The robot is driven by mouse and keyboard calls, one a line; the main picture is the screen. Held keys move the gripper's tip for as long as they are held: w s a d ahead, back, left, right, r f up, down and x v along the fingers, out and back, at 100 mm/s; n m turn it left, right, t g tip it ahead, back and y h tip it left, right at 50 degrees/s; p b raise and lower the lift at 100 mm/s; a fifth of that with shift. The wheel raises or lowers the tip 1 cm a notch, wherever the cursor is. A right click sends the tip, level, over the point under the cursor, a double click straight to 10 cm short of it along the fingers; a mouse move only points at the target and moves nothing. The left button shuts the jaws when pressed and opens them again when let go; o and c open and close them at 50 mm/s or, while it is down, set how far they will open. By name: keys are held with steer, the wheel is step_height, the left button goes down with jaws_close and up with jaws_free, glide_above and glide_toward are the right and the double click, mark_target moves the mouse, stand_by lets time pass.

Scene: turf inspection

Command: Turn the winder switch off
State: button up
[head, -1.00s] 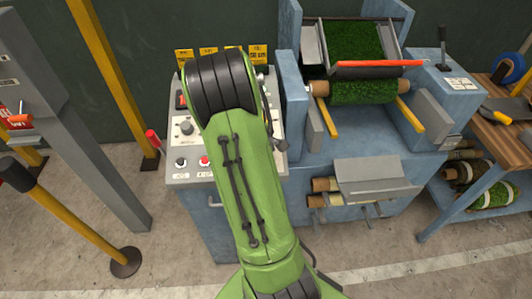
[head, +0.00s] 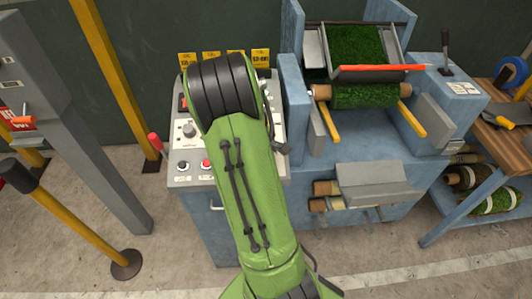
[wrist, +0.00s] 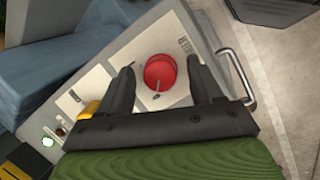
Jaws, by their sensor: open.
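In the wrist view a round red switch knob (wrist: 160,70) sits on the pale control panel (wrist: 118,52), with a small grey piece at its lower edge. Dark lettering beside it is partly readable and looks like the winder label. My gripper (wrist: 162,88) is open, with one dark finger on each side of the knob. I cannot tell whether either finger touches it. In the head view my green arm hides the gripper and this knob; the panel's left part (head: 182,154) shows beside the arm.
The blue machine with a turf roll (head: 362,96) stands right of the panel. A yellow post (head: 113,75) and a grey column (head: 85,130) stand left.

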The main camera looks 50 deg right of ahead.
steer(key=p+v, duration=0.2)
steer(key=v, duration=1.3)
steer(key=shift+a+r+p, duration=0.2)
steer(key=shift+r+p, duration=0.1)
steer(key=shift+p, duration=0.1)
steer(key=shift+w, duration=0.15)
steer(key=s+a+r+m+t+y, duration=0.1)
steer(key=a+r+t, duration=0.15)
steer(key=a, duration=0.45)
steer(key=s+a+r+m+t+y, duration=0.15)
steer(key=a+r, duration=0.25)
steer(key=a, duration=0.4)
steer(key=s+a+t+y, duration=0.1)
steer(key=s+a+t, duration=0.1)
steer(key=s+a, duration=0.6)
steer(key=shift+a+r, duration=0.2)
steer(key=shift+a, duration=0.95)
